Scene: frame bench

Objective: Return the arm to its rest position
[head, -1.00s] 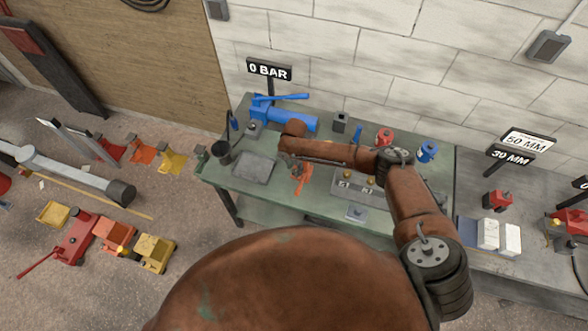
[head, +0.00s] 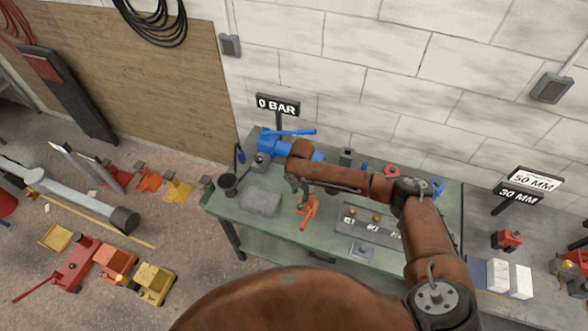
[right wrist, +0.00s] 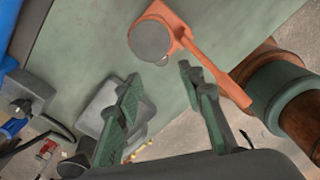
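My right arm is rusty brown and reaches in from the lower right of the head view, over the green bench (head: 262,222). Its gripper (head: 301,196) points down above the bench, close to an orange tool (head: 309,213), and shows only small there. In the right wrist view the two green-padded fingers of the right gripper (right wrist: 159,73) stand apart with nothing between them. The orange tool (right wrist: 205,58), with a grey round disc, lies beyond the fingertips. I cannot tell the exact gap to it. My left gripper is not in view.
A blue pump (head: 285,146) stands at the bench back by the 0 BAR sign (head: 277,105). A dark cup (head: 228,184) and grey plate (head: 260,201) are at the left. A grey block with brass knobs (head: 366,224) lies right of the gripper.

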